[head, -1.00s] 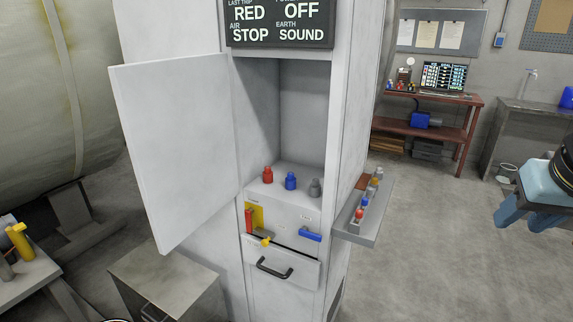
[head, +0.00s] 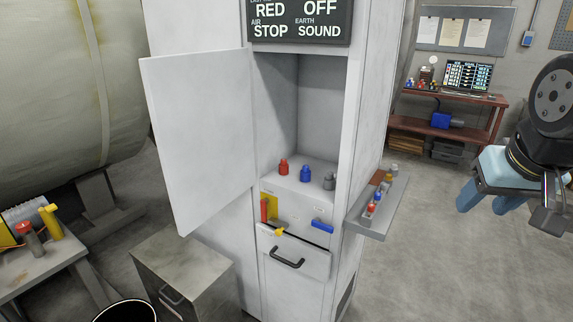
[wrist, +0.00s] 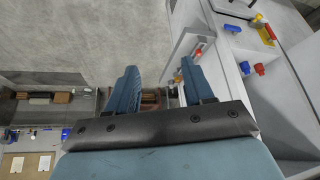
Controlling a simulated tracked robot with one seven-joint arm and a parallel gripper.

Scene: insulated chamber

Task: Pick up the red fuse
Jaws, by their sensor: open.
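A red fuse-like plug (head: 284,166) stands upright on the ledge inside the open cabinet, left of a blue plug (head: 305,174) and a grey one (head: 329,181). Another small red piece (head: 370,208) is in a row on the side shelf (head: 365,229); I cannot tell which is the task's fuse. My gripper (head: 487,206) is open and empty, right of the cabinet and apart from it. In the wrist view my gripper (wrist: 160,78) has its fingers spread, with a red piece on the side shelf (wrist: 198,50) beyond the right finger.
The cabinet door (head: 200,140) stands open on the left. A panel below the ledge carries a red lever (head: 264,210) and a blue lever (head: 322,226). A grey box (head: 185,265) stands at the front left. A red workbench (head: 455,101) is behind; open floor lies to the right.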

